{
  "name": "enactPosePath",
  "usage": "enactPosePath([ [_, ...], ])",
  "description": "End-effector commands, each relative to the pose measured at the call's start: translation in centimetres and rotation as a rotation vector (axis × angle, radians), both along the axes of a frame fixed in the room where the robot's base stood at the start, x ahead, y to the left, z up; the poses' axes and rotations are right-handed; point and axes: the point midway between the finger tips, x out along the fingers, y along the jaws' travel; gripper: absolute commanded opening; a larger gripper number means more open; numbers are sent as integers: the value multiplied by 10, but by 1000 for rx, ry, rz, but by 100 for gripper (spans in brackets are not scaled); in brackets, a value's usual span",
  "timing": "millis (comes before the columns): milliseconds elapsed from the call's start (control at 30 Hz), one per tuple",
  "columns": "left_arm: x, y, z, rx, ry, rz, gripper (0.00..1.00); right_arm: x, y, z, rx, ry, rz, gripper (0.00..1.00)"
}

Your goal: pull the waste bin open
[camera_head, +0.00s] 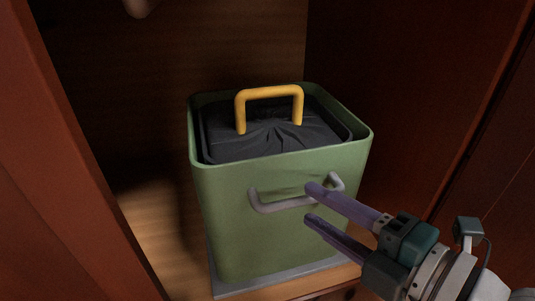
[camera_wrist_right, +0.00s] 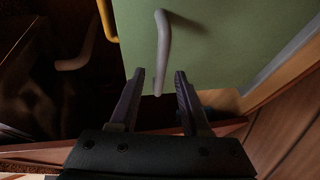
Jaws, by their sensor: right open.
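The waste bin (camera_head: 230,230) is a green square tub with a black liner (camera_head: 290,135) inside. It stands upright in a wooden cabinet. A yellow arched handle (camera_head: 270,92) rises above the liner. A grey bar handle (camera_head: 282,205) is on the bin's front face; it also shows in the right wrist view (camera_wrist_right: 163,45). My right gripper (camera_head: 311,203) is open in front of the bin, its upper finger overlapping the right part of the grey handle. In the wrist view the bar's near end appears between the fingertips (camera_wrist_right: 159,75); contact is not clear. My left gripper is out of view.
The bin rests on a grey base plate (camera_head: 285,281) over the wooden cabinet floor (camera_head: 165,235). Reddish wooden panels stand at the left (camera_head: 60,150) and right (camera_head: 405,90). A pale rounded thing (camera_head: 138,6) is cut off at the top. Some floor is free left of the bin.

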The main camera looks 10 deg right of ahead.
Motion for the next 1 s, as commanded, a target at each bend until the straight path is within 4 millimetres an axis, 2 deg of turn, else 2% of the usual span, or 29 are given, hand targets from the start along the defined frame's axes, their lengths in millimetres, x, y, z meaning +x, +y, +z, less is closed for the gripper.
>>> enactPosePath([
  [33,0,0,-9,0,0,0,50,7,3,-5,2,-3,-1,47],
  [200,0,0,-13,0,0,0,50,18,8,-5,0,0,0,47],
  [467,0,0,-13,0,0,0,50,19,9,-4,0,1,0,47],
  [900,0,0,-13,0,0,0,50,18,9,-4,0,1,-1,0],
  [1000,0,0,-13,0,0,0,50,18,9,-4,0,1,-1,0],
])
